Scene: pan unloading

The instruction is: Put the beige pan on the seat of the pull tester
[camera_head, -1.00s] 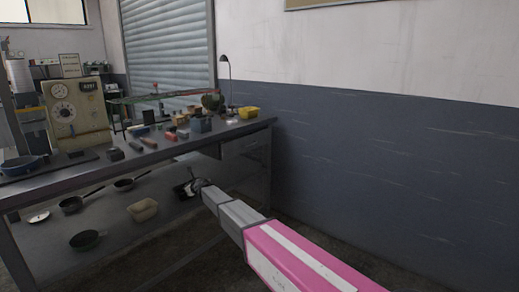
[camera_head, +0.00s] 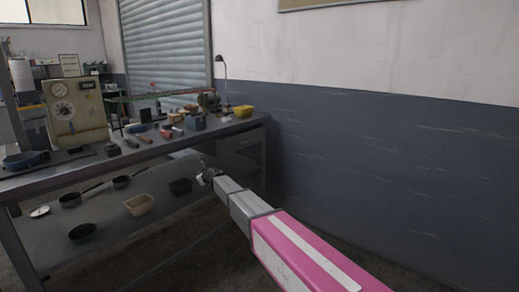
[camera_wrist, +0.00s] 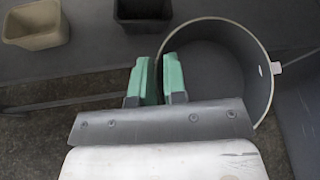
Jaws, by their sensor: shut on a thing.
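In the wrist view my gripper (camera_wrist: 157,82) has its green fingers closed on the near left wall of a large round pan (camera_wrist: 225,45). The pan has a dark grey inside and a pale tab on its right side; its outer colour is hard to tell. In the head view my gripper (camera_head: 208,176) is beyond the bench's front edge, low by the lower shelf, and the held pan is not clear there. A beige machine with a dial and display (camera_head: 75,112), apparently the pull tester, stands at the bench's left. Its seat cannot be made out for sure.
A blue pan (camera_head: 22,160) stands on the benchtop left of the machine. The lower shelf holds a beige bin (camera_head: 140,205), a black bin (camera_head: 180,187) and several dark pans (camera_head: 82,233). Tools and small boxes line the benchtop. A wall is at right.

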